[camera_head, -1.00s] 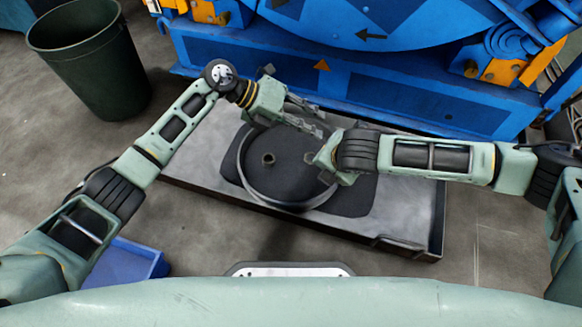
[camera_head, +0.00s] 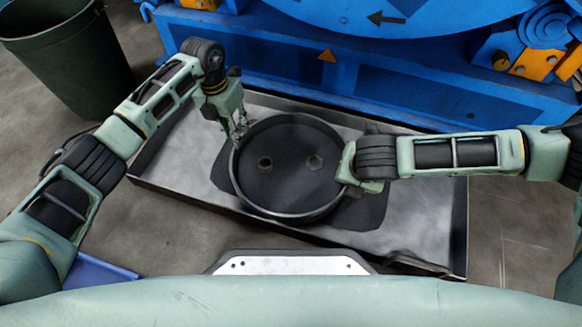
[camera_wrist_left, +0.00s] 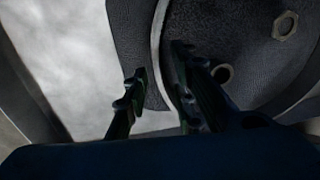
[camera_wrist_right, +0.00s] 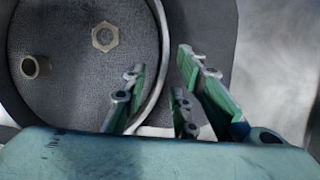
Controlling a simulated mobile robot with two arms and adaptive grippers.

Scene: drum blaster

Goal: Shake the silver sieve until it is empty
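The silver sieve (camera_head: 331,200) is a round pan with a thin metal rim, lying level over the tray. On its dark bed lie a hexagonal nut (camera_head: 314,161) and a short hollow bushing (camera_head: 265,163); both also show in the right wrist view, the nut (camera_wrist_right: 105,37) and the bushing (camera_wrist_right: 35,67). My left gripper (camera_head: 239,131) points down at the sieve's left rim. In the left wrist view its parted fingers (camera_wrist_left: 158,88) straddle the rim. My right gripper (camera_wrist_right: 160,80) straddles the right rim with fingers apart; its fingertips are mostly hidden in the head view.
A dark green bin (camera_head: 70,55) stands at back left and a blue box (camera_head: 95,272) at front left.

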